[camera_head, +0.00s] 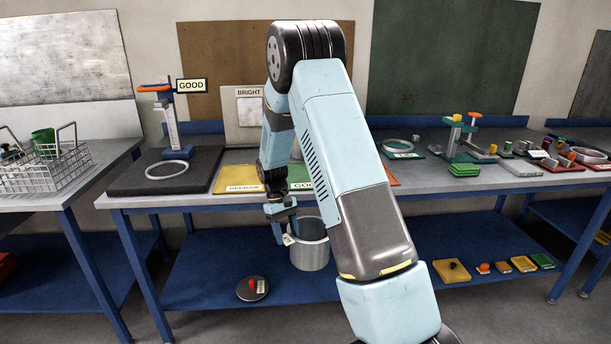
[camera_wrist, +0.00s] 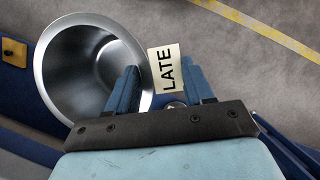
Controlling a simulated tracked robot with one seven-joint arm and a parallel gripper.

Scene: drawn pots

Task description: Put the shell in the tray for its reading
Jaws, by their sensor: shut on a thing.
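The shell is an open grey metal cylinder (camera_head: 312,257), held in front of the bench and above the blue lower shelf. In the wrist view its round mouth and smooth inside (camera_wrist: 85,70) show at the left. My gripper (camera_head: 283,228) is shut on its wall at the left side; in the wrist view the blue fingers (camera_wrist: 162,88) stand either side of the rim. A pale tag reading LATE (camera_wrist: 166,70) sits between the fingers. On the bench are a yellow tray (camera_head: 238,179), a green tray (camera_head: 300,186) marked GOO, partly hidden, and a red one (camera_head: 391,177) mostly behind my arm.
A gauge stand (camera_head: 172,125) with a GOOD sign (camera_head: 192,85) stands on a dark plate at the left, with a ring at its foot. A board behind reads BRIGHT (camera_head: 249,92). A wire basket (camera_head: 45,168) is far left. A dark disc with a red knob (camera_head: 252,289) lies below.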

